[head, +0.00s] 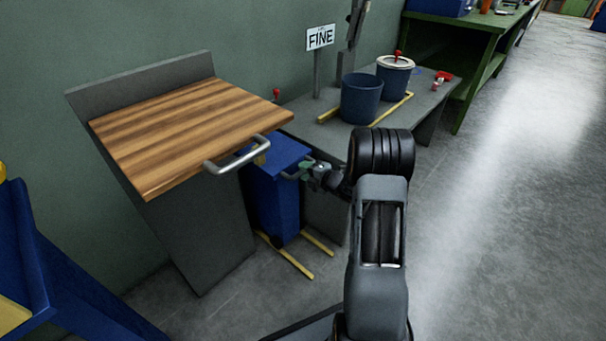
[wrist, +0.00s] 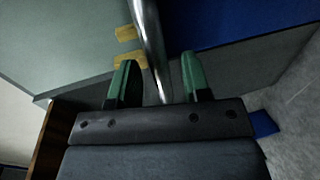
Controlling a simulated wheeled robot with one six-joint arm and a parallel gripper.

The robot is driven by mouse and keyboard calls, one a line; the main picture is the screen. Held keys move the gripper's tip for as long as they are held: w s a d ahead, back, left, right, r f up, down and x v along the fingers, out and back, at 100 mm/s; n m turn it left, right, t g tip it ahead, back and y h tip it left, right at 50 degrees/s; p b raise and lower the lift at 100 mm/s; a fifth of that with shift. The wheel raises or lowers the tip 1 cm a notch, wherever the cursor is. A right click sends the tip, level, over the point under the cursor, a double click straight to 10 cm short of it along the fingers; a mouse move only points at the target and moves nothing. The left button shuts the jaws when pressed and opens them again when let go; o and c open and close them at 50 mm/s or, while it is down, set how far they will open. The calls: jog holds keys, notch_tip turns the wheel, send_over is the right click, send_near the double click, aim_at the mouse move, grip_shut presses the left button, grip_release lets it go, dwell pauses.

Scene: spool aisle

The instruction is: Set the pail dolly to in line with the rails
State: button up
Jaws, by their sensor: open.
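The blue box-shaped unit (head: 275,195), which I take to be the pail dolly, stands between the wood-topped cabinet and the grey bench. A dark wheel shows at its foot, by two yellow floor rails (head: 290,260). Whether it is square to the rails I cannot tell. A metal bar handle (head: 290,176) sticks out from it near the top. My gripper (head: 309,170) is at this handle. In the wrist view my gripper (wrist: 156,78) is open, with a metal bar (wrist: 150,40) running between its green fingers and a blue panel (wrist: 235,20) beyond. No firm grip shows.
The cabinet's wooden top (head: 185,130) has its own metal handle (head: 237,157) close left of my gripper. The grey bench (head: 320,118) holds two blue pails (head: 361,100) and a "FINE" sign (head: 320,38). Open floor (head: 500,200) lies to the right.

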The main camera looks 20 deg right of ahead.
jog(key=shift+x, duration=0.85)
jog(key=shift+c, duration=0.3)
grip_shut()
jog(key=shift+s, duration=0.1)
